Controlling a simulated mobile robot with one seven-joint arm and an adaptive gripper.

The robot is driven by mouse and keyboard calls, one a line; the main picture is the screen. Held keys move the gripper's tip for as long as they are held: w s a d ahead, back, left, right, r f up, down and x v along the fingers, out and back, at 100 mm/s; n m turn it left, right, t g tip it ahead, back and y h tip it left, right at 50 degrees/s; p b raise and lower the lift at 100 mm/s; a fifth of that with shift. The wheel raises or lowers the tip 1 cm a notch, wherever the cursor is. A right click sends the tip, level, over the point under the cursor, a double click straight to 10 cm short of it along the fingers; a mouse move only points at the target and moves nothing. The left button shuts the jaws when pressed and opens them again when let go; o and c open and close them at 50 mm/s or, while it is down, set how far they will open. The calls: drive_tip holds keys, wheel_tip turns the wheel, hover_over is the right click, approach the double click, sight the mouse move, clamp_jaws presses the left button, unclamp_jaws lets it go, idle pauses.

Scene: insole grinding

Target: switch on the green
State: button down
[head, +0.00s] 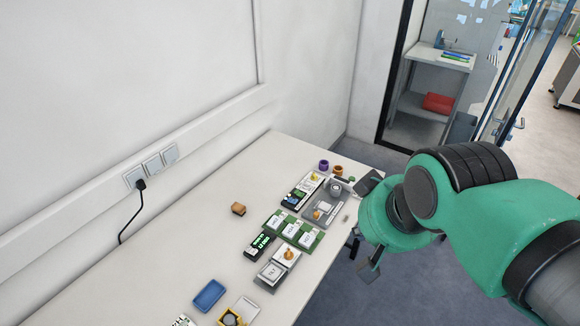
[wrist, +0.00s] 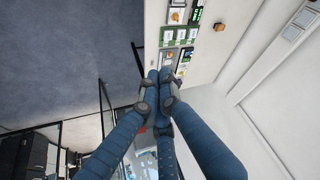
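On the white table, three green-framed modules with white labels (head: 291,231) stand in a row. A black module with lit green characters (head: 258,245) lies just left of them. Another black module with green marks (head: 293,198) is farther back. The green-framed row also shows in the wrist view (wrist: 180,36). Which part is the green switch is too small to tell. My gripper (head: 362,240) is beyond the table's right edge, apart from the modules. In the wrist view its fingers come together near the picture's middle (wrist: 158,88). I cannot tell whether they touch. No held object shows.
A grey module with an orange knob (head: 289,255) stands in front of the row. A blue tray (head: 209,296), a small brown block (head: 238,209) and purple (head: 323,165) and orange rings (head: 338,170) are on the table. Its left part is clear. A wall socket (head: 135,178) holds a black plug.

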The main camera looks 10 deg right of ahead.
drive_tip(key=w+r+m+g, duration=0.1)
drive_tip(key=w+r+m, duration=0.1)
drive_tip(key=w, duration=1.4)
drive_tip(key=m+g+y+p, duration=0.1)
drive_tip(key=m+g+p, duration=0.15)
drive_tip(key=m, duration=0.45)
hover_over(298, 192)
drive_tip(key=s+d+b, duration=0.1)
drive_tip(key=s+d, duration=0.1)
drive_tip(key=s+d+f+x, duration=0.1)
drive_tip(key=s+x, duration=0.2)
drive_tip(key=x, duration=1.3)
drive_tip(key=s+d+x, duration=0.2)
drive_tip(key=s+x, duration=0.1)
drive_tip(key=x, duration=1.3)
drive_tip(key=shift+a+g, duration=0.1)
drive_tip(key=shift+g, duration=0.25)
drive_tip(key=shift+f, duration=0.15)
drive_tip(key=f, duration=0.4)
drive_tip(key=w+a+f+b, duration=0.1)
drive_tip(key=f, duration=0.4)
drive_tip(key=f+b, duration=0.1)
drive_tip(key=f, duration=0.3)
drive_tip(key=shift+w+a+f, duration=0.25)
drive_tip(key=shift+w+a, duration=0.1)
drive_tip(key=shift+a+f, duration=0.1)
